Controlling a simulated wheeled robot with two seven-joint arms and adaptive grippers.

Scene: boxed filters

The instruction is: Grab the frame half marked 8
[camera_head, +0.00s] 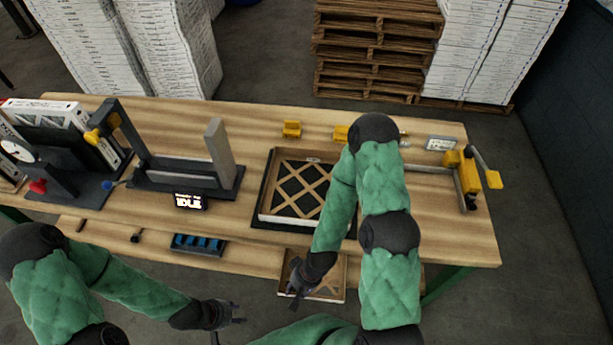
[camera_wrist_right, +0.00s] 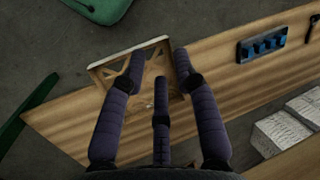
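A frame half (camera_head: 335,293) with a pale edge and brown lattice lies at the table's lower front ledge, partly behind my right gripper. It also shows in the right wrist view (camera_wrist_right: 105,72), beyond the fingers. My right gripper (camera_head: 294,288) is over its left side. In the right wrist view the fingers (camera_wrist_right: 158,65) are spread apart, with the frame half under and between them; contact is unclear. Another frame (camera_head: 290,188) with a lattice over black sits in a dark fixture on the table. No 8 is readable on either. My left gripper (camera_head: 236,312) is open and empty, left of the front ledge.
A blue-slotted holder (camera_head: 198,244) lies on the front ledge, also in the wrist view (camera_wrist_right: 262,45). A display reading IDLE (camera_head: 189,202) and a dark upright stand (camera_head: 185,178) are left of the fixture. A yellow clamp device (camera_head: 467,178) stands at right.

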